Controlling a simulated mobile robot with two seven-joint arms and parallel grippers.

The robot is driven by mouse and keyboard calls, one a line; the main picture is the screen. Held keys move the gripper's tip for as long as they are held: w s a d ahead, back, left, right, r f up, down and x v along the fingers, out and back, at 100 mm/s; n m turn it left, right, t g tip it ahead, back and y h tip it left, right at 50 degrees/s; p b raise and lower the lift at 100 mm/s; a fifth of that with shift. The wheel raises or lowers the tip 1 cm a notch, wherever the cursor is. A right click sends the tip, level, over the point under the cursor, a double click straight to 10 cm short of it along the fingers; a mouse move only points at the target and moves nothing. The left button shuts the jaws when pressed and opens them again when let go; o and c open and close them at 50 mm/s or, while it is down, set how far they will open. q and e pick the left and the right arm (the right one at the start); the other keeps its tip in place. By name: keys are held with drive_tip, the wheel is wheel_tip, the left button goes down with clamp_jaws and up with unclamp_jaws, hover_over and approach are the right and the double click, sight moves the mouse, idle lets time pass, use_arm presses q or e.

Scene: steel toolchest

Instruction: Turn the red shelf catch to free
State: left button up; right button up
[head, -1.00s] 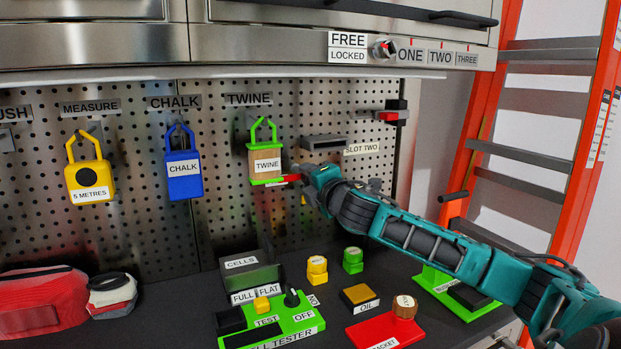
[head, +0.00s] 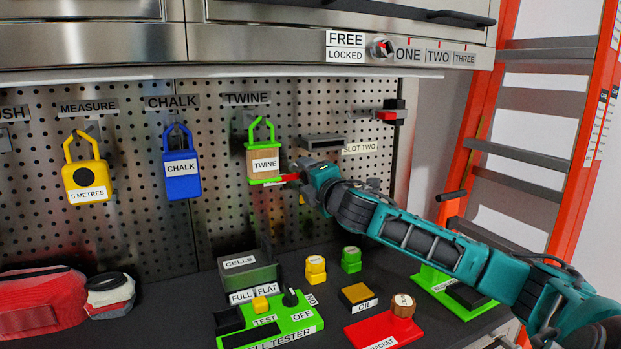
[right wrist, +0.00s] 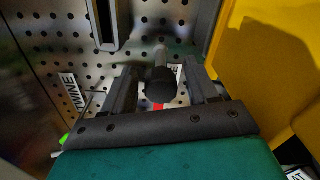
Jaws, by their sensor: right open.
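My right gripper (head: 305,182) is at the pegboard, just right of the hanging twine spool (head: 265,163), below the grey slot-two shelf. It is open. A small red piece (head: 290,177) shows at its fingertips, partly hidden; I cannot tell for sure that it is the shelf catch. In the right wrist view, a dark round knob (right wrist: 161,85) on a shaft lies between the two spread fingers of the gripper (right wrist: 160,90), with a bit of red below it. Another red piece (head: 386,115) sits on a black bracket further right. My left gripper is not in view.
A dial (head: 382,48) beside the FREE and LOCKED labels is on the drawer front above. A blue chalk holder (head: 182,185) and a yellow tape measure (head: 87,178) hang to the left. A green cell tester (head: 290,326) and a red base (head: 385,330) stand on the worktop below.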

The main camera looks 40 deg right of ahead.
drive_tip(key=v, duration=1.3)
drive_tip(key=shift+b, duration=0.45)
drive_tip(key=shift+w, duration=0.1)
idle(0.4)
